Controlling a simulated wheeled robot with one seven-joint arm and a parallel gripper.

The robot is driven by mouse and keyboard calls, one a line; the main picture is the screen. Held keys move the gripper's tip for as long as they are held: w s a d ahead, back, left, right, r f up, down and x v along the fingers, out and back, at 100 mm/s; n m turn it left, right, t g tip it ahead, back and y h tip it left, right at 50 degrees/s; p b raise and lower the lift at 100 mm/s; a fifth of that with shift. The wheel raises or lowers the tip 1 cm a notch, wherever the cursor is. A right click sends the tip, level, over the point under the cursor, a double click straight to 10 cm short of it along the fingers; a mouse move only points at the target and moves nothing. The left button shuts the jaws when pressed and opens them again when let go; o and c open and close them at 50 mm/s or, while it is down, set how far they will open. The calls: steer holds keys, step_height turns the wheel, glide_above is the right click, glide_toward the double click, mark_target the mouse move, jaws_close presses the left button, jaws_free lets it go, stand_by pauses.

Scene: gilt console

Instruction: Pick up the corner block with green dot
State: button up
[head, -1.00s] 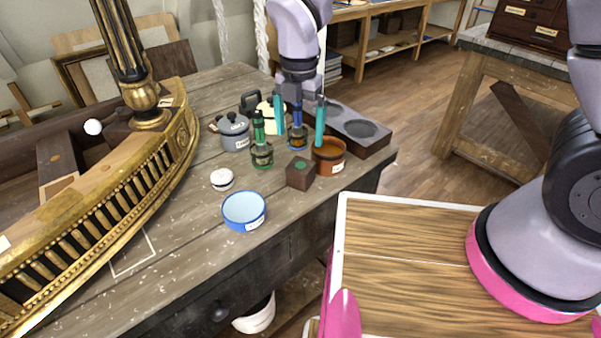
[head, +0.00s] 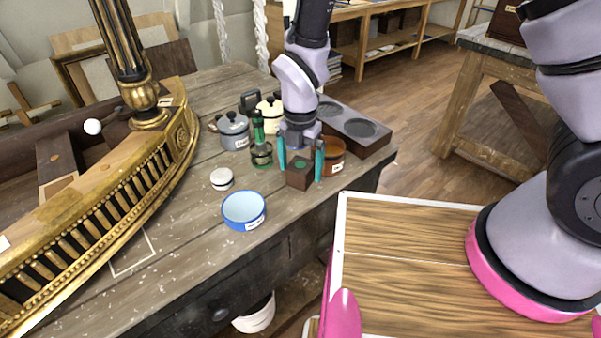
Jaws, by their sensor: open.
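The corner block (head: 299,178) is a small dark brown cube with a green dot on its top. It sits on the grey wooden table near the right front edge. My gripper (head: 300,172) points down over the block with its two teal fingers apart, one on the left and one on the right of it. I cannot tell whether the fingers touch the block. My wrist hides what stands directly behind it.
An amber jar (head: 334,157) stands close to the right finger, and a green bottle (head: 261,154) to the left. Nearby are a blue bowl (head: 244,211), a white-lidded tin (head: 222,179), a grey pot (head: 233,131) and a dark tray (head: 372,146). A gilt console (head: 100,205) fills the left.

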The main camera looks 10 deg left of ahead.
steer(key=c, duration=1.4)
